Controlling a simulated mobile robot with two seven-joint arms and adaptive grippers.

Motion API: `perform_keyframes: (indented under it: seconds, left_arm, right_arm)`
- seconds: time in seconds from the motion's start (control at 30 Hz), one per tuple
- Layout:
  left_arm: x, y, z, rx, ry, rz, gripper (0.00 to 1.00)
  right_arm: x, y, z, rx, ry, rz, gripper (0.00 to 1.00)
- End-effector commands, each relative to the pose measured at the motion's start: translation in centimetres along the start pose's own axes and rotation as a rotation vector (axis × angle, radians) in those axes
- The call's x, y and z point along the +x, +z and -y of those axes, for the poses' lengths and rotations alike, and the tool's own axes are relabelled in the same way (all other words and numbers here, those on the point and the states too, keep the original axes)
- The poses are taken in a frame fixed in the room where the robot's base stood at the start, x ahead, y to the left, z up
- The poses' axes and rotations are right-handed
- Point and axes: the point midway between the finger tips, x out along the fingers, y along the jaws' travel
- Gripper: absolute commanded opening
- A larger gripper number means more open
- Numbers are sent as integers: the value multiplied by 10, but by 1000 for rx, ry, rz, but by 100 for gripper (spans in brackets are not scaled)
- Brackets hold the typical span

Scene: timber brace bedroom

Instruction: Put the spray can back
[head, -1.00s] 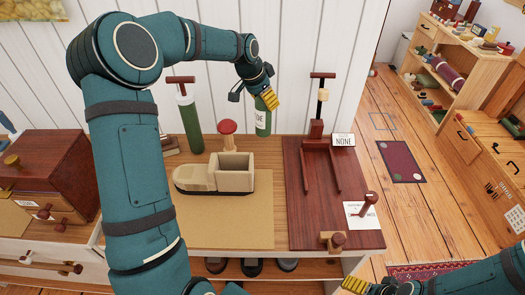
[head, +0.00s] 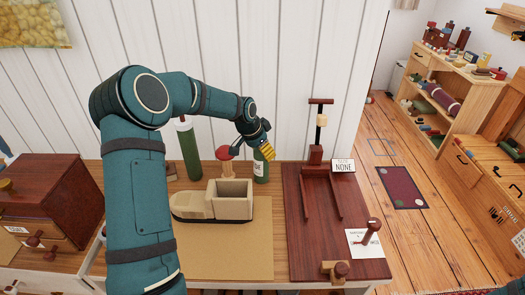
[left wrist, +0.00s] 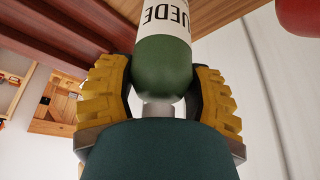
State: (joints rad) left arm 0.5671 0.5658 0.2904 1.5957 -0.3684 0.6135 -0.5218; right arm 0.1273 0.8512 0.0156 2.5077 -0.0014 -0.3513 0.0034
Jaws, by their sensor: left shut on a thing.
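The spray can (head: 261,168) is green with a white label. It is upright at the back of the table, right of the boat. My left gripper (head: 265,147) is shut on its top. In the left wrist view the can (left wrist: 164,65) sits between the two yellow finger pads of my left gripper (left wrist: 160,105), with part of its lettering showing. The can's base is at or close to the tabletop; I cannot tell whether it touches. My right gripper is out of view.
A wooden toy boat (head: 232,192) stands in front of the can on a tan mat (head: 235,262). A red-topped knob (head: 224,153) and a green pump bottle (head: 190,155) are left of the can. A dark red board (head: 300,255) with a wooden stand (head: 316,160) lies to the right.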

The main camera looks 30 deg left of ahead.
Motion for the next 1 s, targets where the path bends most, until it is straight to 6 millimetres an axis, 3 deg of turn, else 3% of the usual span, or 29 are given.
perform_keyframes:
  seconds: [0.2,0.23,0.3,0.67,0.83,1.0]
  left_arm:
    - [3,1,0,0,0,-1,11]
    - [3,1,0,0,0,0,68]
    - [2,1,0,0,0,0,87]
    - [-1,-1,0,0,0,-1,87]
    - [-23,-1,1,0,-4,-3,87]
    - [-59,-1,1,0,-3,-2,87]
  right_arm:
    - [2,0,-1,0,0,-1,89]
    - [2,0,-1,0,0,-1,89]
    - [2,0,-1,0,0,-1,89]
    - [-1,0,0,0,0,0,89]
    - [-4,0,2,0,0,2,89]
    - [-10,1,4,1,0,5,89]
